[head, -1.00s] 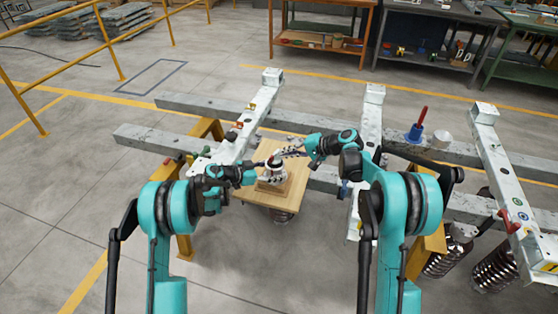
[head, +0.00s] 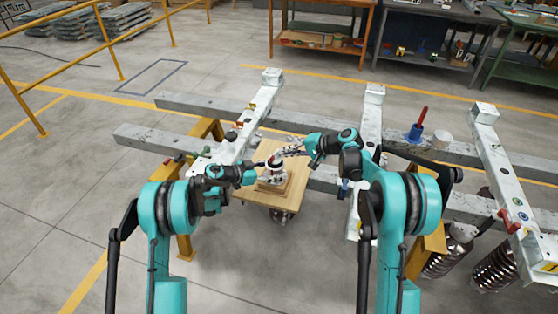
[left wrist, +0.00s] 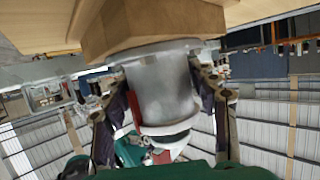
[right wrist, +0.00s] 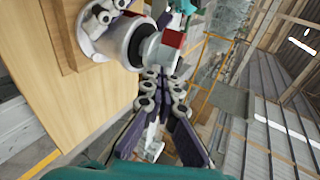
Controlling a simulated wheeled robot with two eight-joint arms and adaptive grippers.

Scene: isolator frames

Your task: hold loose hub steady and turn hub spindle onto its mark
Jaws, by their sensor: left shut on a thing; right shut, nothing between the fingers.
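The loose hub (head: 271,177) stands upright on a wooden block on a board. In the left wrist view its grey cylinder (left wrist: 158,88) sits between the fingers of my left gripper (left wrist: 170,105), which is shut on it. The hub spindle (right wrist: 152,48) tops the hub, with a red patch (right wrist: 173,39) near its end in the right wrist view. My right gripper (right wrist: 160,78) is shut and empty, its fingertips close beside the spindle. I cannot tell whether they touch it. The mark itself cannot be made out.
The wooden board (head: 262,208) lies among grey beams (head: 205,108) on yellow stands. A blue holder with a red handle (head: 416,132) and a white cylinder (head: 441,140) stand on a beam to the right. Workbenches (head: 325,40) are farther back.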

